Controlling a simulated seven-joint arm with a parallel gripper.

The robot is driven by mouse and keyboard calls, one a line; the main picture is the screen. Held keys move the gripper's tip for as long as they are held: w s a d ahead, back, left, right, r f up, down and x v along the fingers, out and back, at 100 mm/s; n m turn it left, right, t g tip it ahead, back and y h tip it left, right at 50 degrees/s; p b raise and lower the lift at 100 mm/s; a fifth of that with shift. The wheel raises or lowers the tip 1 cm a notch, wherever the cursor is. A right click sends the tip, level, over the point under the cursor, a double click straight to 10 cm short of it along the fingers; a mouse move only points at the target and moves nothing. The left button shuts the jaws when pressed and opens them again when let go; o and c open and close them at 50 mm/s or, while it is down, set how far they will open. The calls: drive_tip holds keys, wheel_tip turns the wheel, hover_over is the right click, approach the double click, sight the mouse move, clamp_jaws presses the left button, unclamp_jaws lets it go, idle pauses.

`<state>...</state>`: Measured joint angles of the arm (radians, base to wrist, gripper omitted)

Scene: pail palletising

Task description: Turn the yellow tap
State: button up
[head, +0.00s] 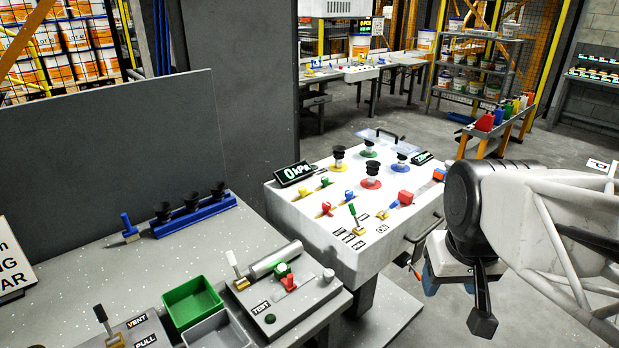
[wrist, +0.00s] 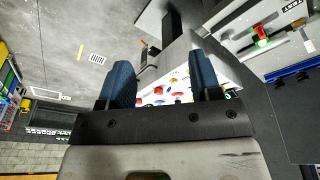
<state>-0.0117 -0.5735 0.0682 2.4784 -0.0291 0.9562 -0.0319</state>
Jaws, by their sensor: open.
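A white slant-topped console (head: 290,215) stands at the centre of the head view. A small yellow tap (head: 306,197) sits on its left part, among small green and red taps. Another small yellowish fitting (head: 382,214) is near its front right. My gripper (head: 449,277) hangs right of the console, apart from it, partly hidden by my arm. In the wrist view my gripper (wrist: 163,82) has its two blue fingers apart with nothing held. The console's coloured fittings show small and far off between the fingers; I cannot tell the taps apart there.
Black-topped knobs on coloured bases (head: 371,170) rise from the console's back half. A grey bench (head: 110,275) with a green bin (head: 192,303) and a test block (head: 285,295) stands front left.

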drive_tip(key=w+a+r+n+g, duration=0.1)
drive_tip(key=w+a+r+n, duration=0.1)
drive_tip(key=w, duration=0.6)
drive_tip(key=w+a+r+n, duration=0.2)
drive_tip(key=w, duration=0.7)
drive_tip(key=n+g+h, duration=0.1)
drive_tip(key=n+h, duration=0.3)
drive_tip(key=n, duration=0.9)
hover_over(302, 188)
drive_tip(key=a, duration=0.3)
wheel_tip(302, 188, down, 19)
drive_tip(key=shift+s+a+f, duration=0.1)
drive_tip(key=shift+f, duration=0.3)
drive_tip(key=shift+f, duration=0.1)
drive_tip(key=shift+x, duration=3.85)
drive_tip(key=shift+s, duration=0.15)
drive_tip(key=c, duration=0.9)
